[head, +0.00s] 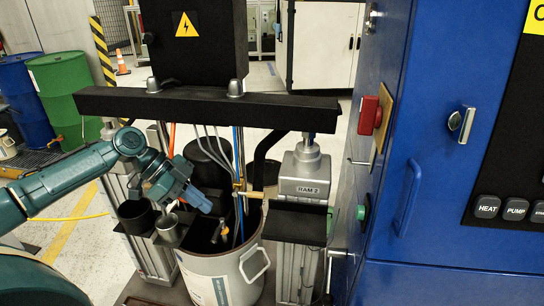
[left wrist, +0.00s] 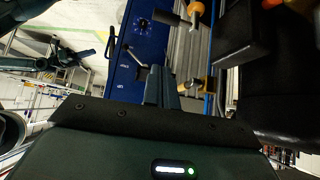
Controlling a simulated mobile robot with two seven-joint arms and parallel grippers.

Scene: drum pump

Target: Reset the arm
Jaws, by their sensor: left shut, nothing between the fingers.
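My left arm comes in from the left in the head view. Its gripper (head: 205,205) is above the left part of the open white drum (head: 222,275), pointing right and slightly down. In the left wrist view the two fingers (left wrist: 161,82) are together, with nothing visible between them. Hoses and a blue rod (head: 238,170) go down into the drum just right of the gripper. A black cup (head: 136,217) and a smaller grey cup (head: 168,228) stand on a bracket below and left of it. My right gripper is out of view.
A black crossbeam (head: 205,104) spans above the drum. The RAM 2 block (head: 305,174) stands right of it. A blue cabinet (head: 440,180) with handle and buttons fills the right side. Green (head: 66,95) and blue barrels (head: 20,90) stand back left.

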